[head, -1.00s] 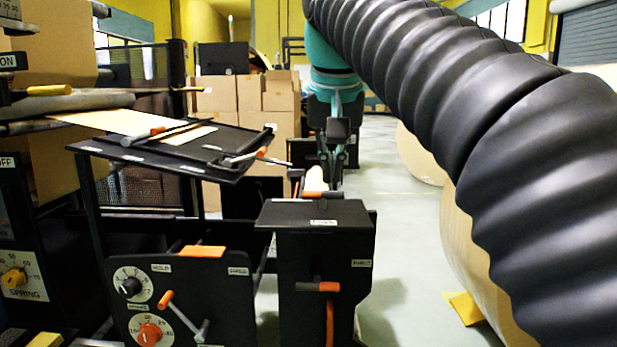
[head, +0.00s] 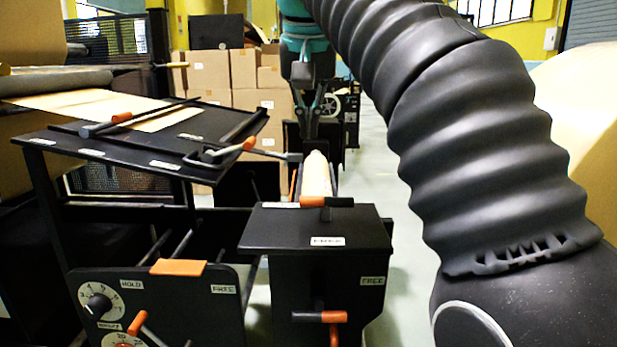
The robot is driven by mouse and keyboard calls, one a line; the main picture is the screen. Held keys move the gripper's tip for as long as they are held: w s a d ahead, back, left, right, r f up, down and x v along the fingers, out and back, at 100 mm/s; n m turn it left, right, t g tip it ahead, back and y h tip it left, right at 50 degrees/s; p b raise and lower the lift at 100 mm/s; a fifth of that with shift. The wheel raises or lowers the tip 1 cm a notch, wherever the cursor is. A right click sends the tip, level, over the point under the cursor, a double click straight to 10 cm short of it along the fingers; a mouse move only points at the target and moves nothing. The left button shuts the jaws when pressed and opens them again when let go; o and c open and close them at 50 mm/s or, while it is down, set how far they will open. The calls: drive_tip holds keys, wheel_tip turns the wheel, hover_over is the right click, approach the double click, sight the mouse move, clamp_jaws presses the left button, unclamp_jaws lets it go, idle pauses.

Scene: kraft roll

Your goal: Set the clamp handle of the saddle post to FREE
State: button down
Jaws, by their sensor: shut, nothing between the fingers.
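A black box-shaped post (head: 325,280) stands in the lower middle of the head view. A T-shaped handle with a black and orange bar (head: 327,202) is at the far edge of its top. A second black and orange handle (head: 320,317) is on its front face. A label reading FREE (head: 372,281) is on the right of that face; the label on the top (head: 327,241) is too blurred to read. I cannot tell which handle is the saddle post's clamp. My gripper (head: 308,136) is shut and empty, pointing down beyond the post, apart from both handles.
A tilted black table (head: 70,150) with orange-tipped handles stands left. A panel (head: 190,310) with dials and HOLD and FREE labels is at lower left. A pale rounded roll (head: 316,175) lies behind the post. Cartons (head: 207,75) are stacked behind. Floor shows at right.

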sight(326, 208)
drive_tip(key=x, duration=0.9)
drive_tip(key=shift+s+f+b, duration=0.3)
drive_tip(key=shift+s, duration=0.05)
drive_tip(key=shift+s+a+f, duration=0.1)
drive_tip(key=shift+s+f, duration=0.05)
drive_tip(key=shift+s, duration=0.65)
drive_tip(key=shift+s+f, duration=0.1)
drive_tip(key=shift+s, duration=0.7)
